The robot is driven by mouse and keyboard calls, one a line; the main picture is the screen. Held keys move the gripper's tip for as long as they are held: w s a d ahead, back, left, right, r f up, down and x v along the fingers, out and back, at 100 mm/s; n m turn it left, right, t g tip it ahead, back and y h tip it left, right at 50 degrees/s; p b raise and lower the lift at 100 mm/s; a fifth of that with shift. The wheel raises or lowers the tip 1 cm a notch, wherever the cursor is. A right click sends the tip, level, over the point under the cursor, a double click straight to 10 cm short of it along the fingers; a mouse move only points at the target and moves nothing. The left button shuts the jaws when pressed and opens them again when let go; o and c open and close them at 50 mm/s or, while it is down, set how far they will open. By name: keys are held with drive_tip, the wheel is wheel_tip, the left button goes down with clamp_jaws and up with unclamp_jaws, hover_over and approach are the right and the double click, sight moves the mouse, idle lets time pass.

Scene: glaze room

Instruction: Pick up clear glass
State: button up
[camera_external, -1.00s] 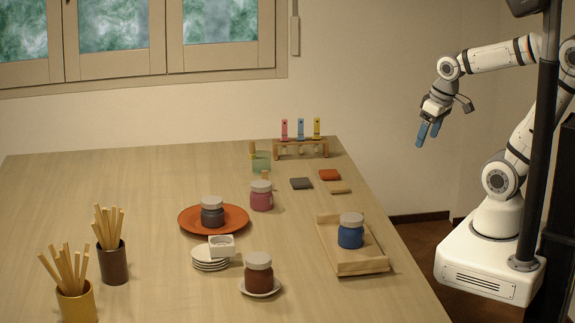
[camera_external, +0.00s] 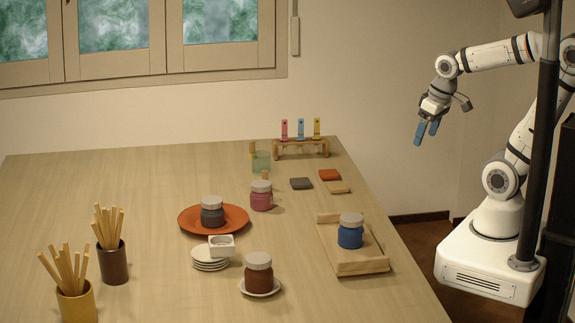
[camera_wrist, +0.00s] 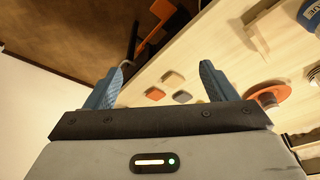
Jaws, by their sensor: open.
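The clear glass (camera_external: 262,163) stands on the table toward its back right, left of a small wooden rack. It is faintly green and see-through, and a small tan piece shows at its upper left edge. I cannot make the glass out in the wrist view. My gripper (camera_external: 427,132) is open and empty, up in the air beyond the table's right edge, well away from the glass. Its two blue fingers stand apart in the wrist view (camera_wrist: 162,76), with nothing between them.
A pink jar (camera_external: 261,198) stands close in front of the glass. The rack (camera_external: 301,146) holds three coloured tags. Flat tiles (camera_external: 301,183), a tray (camera_external: 375,265) with a blue jar (camera_external: 350,234), and an orange plate (camera_external: 232,219) lie nearby. The table's back left is clear.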

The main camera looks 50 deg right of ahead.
drive_tip(key=w+r+p, duration=0.1)
drive_tip(key=w+r, duration=0.3)
drive_tip(key=w, duration=0.9)
drive_tip(key=t+p, duration=0.1)
drive_tip(key=p, duration=0.2)
hover_over(261, 162)
drive_tip(key=d, duration=0.2)
drive_tip(key=f, duration=1.7)
drive_tip(key=shift+s+d+f, duration=0.1)
drive_tip(key=shift+s+f, duration=0.15)
drive_tip(key=shift+p+x, duration=1.7)
drive_tip(key=shift+x, duration=1.5)
drive_tip(key=shift+d, duration=0.1)
drive_tip(key=shift+c, duration=0.5)
drive_tip(key=c, duration=1.1)
